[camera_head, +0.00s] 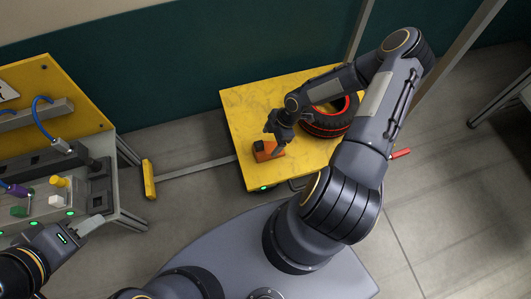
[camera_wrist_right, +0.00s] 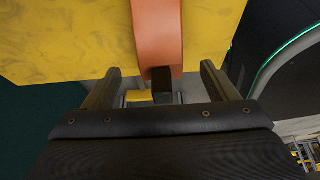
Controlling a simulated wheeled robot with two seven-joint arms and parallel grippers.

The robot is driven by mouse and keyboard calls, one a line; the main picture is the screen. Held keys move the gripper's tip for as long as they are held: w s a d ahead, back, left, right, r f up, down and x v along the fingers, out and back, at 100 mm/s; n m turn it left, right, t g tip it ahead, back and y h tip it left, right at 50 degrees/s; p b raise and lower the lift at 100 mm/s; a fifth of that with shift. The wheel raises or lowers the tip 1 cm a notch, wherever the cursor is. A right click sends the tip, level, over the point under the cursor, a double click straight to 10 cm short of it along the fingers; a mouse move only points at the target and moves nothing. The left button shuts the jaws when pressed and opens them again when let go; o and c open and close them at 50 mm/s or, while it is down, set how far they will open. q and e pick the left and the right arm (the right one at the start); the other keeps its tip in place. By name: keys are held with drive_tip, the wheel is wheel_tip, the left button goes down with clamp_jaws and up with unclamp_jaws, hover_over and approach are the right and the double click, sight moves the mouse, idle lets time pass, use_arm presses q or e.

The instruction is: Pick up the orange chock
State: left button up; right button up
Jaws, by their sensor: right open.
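The orange chock (camera_head: 264,152) rests on the yellow top of a cart (camera_head: 250,112), near its left front edge. My right gripper (camera_head: 277,144) is over and beside the chock and hides part of it. In the right wrist view the open fingers of my right gripper (camera_wrist_right: 160,70) stand apart on either side of the near end of the chock (camera_wrist_right: 158,35), with a gap at each side. A dark part shows at that end. My left gripper (camera_head: 88,226) is at the lower left, far from the chock; its jaw opening is unclear.
A black tyre (camera_head: 330,124) with red bands lies on the cart behind my right arm. A workbench (camera_head: 75,95) with a yellow back panel, blue hoses and small coloured parts stands at the left. A grey bar with a yellow end (camera_head: 149,180) reaches left from the cart.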

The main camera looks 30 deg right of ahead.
sight(266, 147)
drive_tip(key=b+x, duration=0.3)
drive_tip(key=x, duration=0.3)
drive_tip(key=shift+a+f, duration=0.15)
drive_tip(key=shift+f, duration=0.05)
drive_tip(key=c, duration=1.3)
